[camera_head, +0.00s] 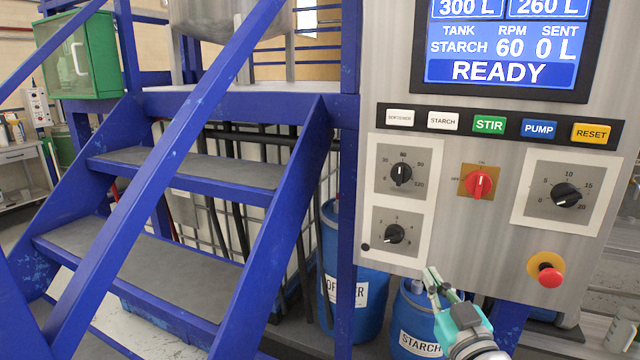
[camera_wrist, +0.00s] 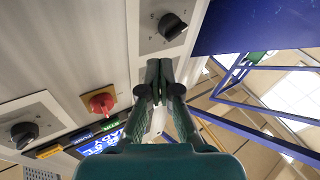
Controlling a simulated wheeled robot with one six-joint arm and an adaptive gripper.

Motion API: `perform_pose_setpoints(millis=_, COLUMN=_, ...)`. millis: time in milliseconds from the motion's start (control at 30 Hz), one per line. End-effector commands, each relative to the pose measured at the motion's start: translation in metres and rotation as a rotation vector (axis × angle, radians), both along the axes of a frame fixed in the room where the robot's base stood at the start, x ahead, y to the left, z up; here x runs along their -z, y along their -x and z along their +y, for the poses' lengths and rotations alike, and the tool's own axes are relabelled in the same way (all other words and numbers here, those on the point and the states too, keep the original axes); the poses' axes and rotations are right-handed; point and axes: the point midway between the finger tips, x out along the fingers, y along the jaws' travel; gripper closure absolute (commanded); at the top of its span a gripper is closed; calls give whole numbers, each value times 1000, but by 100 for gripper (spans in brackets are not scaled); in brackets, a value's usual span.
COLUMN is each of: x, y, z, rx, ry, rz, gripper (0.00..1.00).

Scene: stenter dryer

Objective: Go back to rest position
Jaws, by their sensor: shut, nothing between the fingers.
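My gripper (camera_head: 432,276) is in front of the lower edge of the grey control panel (camera_head: 480,222), below the two left black knobs. Its fingers are together with nothing between them. In the wrist view the shut fingers (camera_wrist: 158,72) point up the picture, near a black knob (camera_wrist: 172,26). I cannot tell whether they touch the panel. The red switch (camera_head: 478,184) is at the panel's middle and also shows in the wrist view (camera_wrist: 101,103). The screen (camera_head: 500,45) reads READY, with RPM 60 and SENT 0 L.
Blue stairs with a railing (camera_head: 160,190) stand left of the panel. A red emergency button (camera_head: 549,277) sticks out at the panel's lower right. Blue drums, one labelled STARCH (camera_head: 412,318), stand below. A green box (camera_head: 78,55) hangs at the far left.

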Motion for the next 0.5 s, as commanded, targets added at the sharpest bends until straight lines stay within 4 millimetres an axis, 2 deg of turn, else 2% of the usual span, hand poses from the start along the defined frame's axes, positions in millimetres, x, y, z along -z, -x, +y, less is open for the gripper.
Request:
perform_pose_setpoints(millis=33, x=22, y=8, z=1, rx=8, ry=-12, rz=22, gripper=100)
perform_pose_setpoints(millis=200, x=79, y=37, z=1, rx=40, ry=-53, rz=70, gripper=100)
perform_pose_setpoints(millis=500, x=165, y=105, z=2, rx=92, ry=-105, rz=151, gripper=100)
